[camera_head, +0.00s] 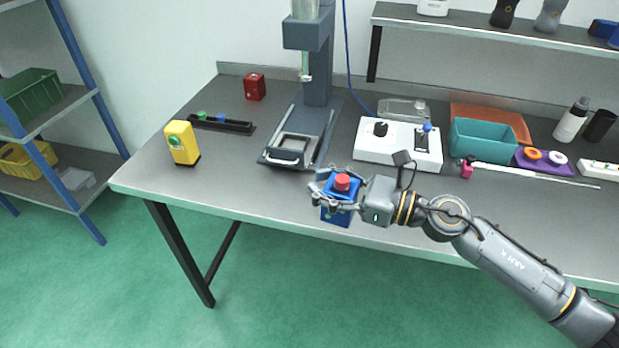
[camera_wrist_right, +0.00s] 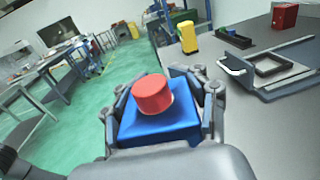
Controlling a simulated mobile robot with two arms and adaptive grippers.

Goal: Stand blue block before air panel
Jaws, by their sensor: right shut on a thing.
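The blue block (camera_head: 337,215) has a red round button on top and looks upright. My right gripper (camera_head: 322,188) is shut on it, with fingers on either side, at the front edge of the bench in the head view. In the right wrist view the blue block (camera_wrist_right: 160,128) sits between the fingers. I cannot tell if its underside touches anything. The white panel (camera_head: 376,152) with a black knob and a blue-tipped lever, likely the air panel, lies behind and to the right of the block. My left gripper is not in view.
A grey press (camera_head: 316,115) stands behind the block. A yellow block (camera_head: 182,142), black tray (camera_head: 222,124) and red block (camera_head: 255,87) are on the left of the bench. A teal bin (camera_head: 484,141) is right of the panel. Bare bench (camera_head: 240,180) lies front left.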

